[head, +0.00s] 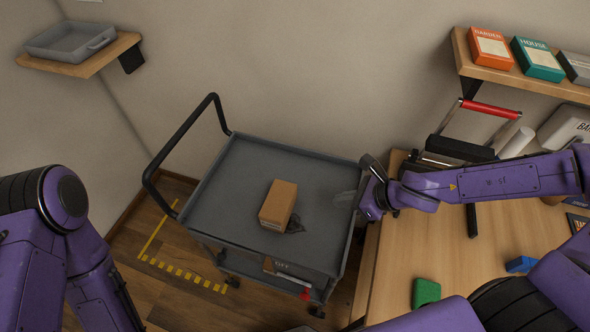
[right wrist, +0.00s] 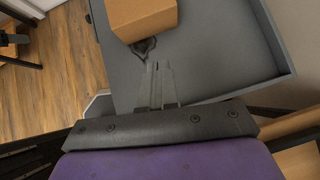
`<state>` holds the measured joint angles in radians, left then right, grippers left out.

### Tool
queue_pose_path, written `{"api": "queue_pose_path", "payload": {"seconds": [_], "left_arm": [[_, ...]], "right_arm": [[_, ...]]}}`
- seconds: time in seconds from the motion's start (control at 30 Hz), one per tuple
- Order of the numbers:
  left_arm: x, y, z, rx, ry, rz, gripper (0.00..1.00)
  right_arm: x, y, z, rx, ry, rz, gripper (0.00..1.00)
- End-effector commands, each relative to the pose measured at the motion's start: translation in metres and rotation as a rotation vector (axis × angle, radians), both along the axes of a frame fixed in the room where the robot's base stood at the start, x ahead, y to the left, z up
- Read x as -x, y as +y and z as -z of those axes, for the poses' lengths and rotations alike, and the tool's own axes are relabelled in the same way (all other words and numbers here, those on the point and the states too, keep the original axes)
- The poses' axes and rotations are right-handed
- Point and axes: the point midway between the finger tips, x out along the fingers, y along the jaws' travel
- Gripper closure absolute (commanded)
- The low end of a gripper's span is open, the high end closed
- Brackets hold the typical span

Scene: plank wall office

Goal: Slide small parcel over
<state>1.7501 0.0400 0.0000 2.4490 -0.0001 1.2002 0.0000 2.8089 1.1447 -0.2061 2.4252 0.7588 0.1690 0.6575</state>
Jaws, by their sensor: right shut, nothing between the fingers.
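A wooden desk (head: 400,260) stands right of the cart, with a green block (head: 426,292) and a blue block (head: 521,264). The cart has a black handle (head: 180,150) and a raised rim. A wall shelf (head: 520,72) holds several boxes. The tray's left part is clear.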

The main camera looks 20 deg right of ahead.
Motion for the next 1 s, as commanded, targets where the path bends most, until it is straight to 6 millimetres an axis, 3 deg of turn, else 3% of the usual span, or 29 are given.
{"api": "queue_pose_path", "payload": {"seconds": [0.27, 0.7, 1.0], "left_arm": [[0.001, 0.000, 0.016, 0.000, 0.001, 0.000, 0.57], [0.001, 0.000, 0.075, 0.001, 0.001, 0.000, 0.57], [0.001, 0.000, 0.070, 0.000, 0.001, 0.000, 0.57]], "right_arm": [[0.001, 0.007, 0.016, -0.001, -0.004, 0.005, 1.00], [-0.046, 0.049, 0.081, 0.002, 0.004, 0.005, 1.00], [-0.072, 0.077, 0.072, 0.002, 0.001, 0.004, 1.00]]}}
